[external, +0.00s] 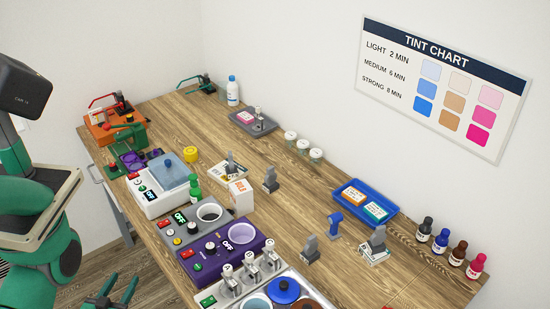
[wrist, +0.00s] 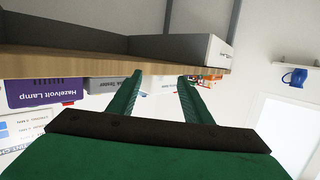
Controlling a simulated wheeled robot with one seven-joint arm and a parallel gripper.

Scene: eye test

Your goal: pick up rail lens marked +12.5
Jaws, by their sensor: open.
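I cannot make out a rail lens marked +12.5 in either view; no such marking is readable. My gripper (external: 117,287) shows at the bottom left of the external view, beside the bench's front edge and apart from the things on it. In the wrist view my gripper (wrist: 160,82) has its two green fingers spread apart, with nothing held between them. Several small grey stands, one of them (external: 270,180), stand on the bench in the external view, but I cannot tell whether any is a lens.
The wooden bench (external: 300,200) carries a purple device (external: 215,262), a blue tray (external: 342,190) and several small bottles at the right. A blue mug (wrist: 295,77) hangs right.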

